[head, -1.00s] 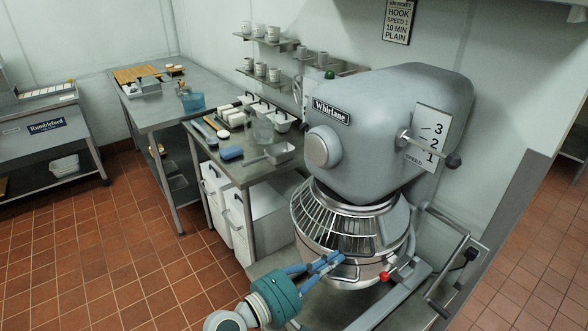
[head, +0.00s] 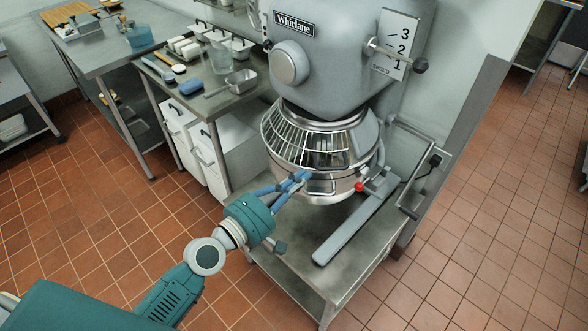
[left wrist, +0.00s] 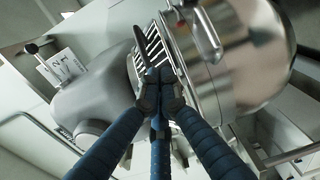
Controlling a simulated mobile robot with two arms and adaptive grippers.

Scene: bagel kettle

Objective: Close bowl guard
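The bowl guard (head: 308,145) is a wire cage around the top of the steel mixer bowl (head: 330,190), under the grey mixer head (head: 335,60). Its bars curve across the front and left. My left gripper (head: 301,177) is at the guard's lower front rim. In the left wrist view its blue fingers (left wrist: 158,88) come together at the edge of the guard's bars (left wrist: 152,45), beside the shiny bowl (left wrist: 245,50). The fingers look closed on the rim, though the tips hide the contact. My right gripper is not in view.
A red-knobbed lever (head: 360,187) sticks out at the bowl's right. A bent metal handle frame (head: 425,170) stands further right. A steel table (head: 225,100) with a scoop and containers is at left, with white bins (head: 200,145) below. Tiled floor is clear in front.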

